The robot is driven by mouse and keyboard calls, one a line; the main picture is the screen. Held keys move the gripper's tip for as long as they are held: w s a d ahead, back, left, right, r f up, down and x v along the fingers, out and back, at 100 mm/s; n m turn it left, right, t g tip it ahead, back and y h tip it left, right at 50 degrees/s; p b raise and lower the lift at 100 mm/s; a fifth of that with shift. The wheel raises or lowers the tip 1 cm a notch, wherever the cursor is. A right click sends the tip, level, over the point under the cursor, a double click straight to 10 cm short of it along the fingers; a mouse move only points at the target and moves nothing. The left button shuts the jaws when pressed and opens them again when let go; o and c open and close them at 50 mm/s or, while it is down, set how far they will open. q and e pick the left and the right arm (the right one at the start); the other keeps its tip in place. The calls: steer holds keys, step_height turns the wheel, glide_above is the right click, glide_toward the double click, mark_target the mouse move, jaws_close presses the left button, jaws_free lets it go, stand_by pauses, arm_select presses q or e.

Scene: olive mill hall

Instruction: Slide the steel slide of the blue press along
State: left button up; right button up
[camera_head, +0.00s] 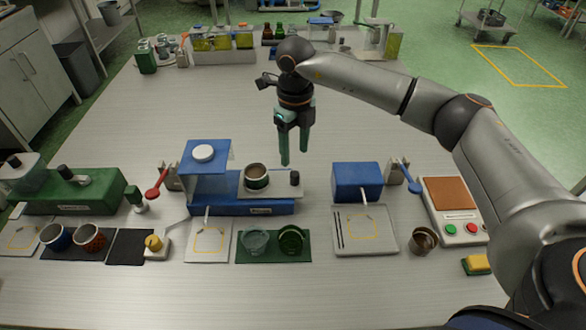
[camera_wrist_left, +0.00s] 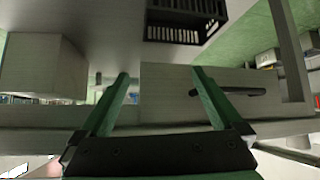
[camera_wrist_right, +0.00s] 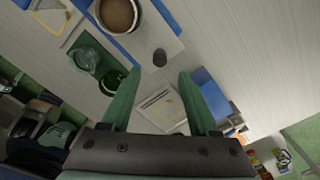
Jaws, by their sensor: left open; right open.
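The blue press (camera_head: 188,176) stands at the middle of the table, with a white knob on its top. Its steel slide (camera_head: 277,189) sticks out to the right from under the blue housing. A cup with brown contents (camera_head: 257,183) stands on the slide, and a dark upright knob (camera_head: 294,178) is at its right end. My right gripper (camera_head: 295,157) is open and empty, pointing down above and behind the knob. In the right wrist view the knob (camera_wrist_right: 160,58) shows just beyond the open fingertips (camera_wrist_right: 160,74). My left gripper (camera_wrist_left: 162,74) is open and empty, seen only in its wrist view.
A blue block (camera_head: 357,182) with a grey tray (camera_head: 378,240) stands right of the press. A green machine (camera_head: 85,195) stands to the left. A dark green mat (camera_head: 243,252) with two bowls lies in front. In the left wrist view a black crate (camera_wrist_left: 186,20) shows.

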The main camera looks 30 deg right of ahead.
mark_target(294, 173)
step_height(294, 173, down, 7)
steer(key=shift+f, duration=0.1)
stand_by(0.3)
jaws_close()
stand_by(0.4)
stand_by(0.9)
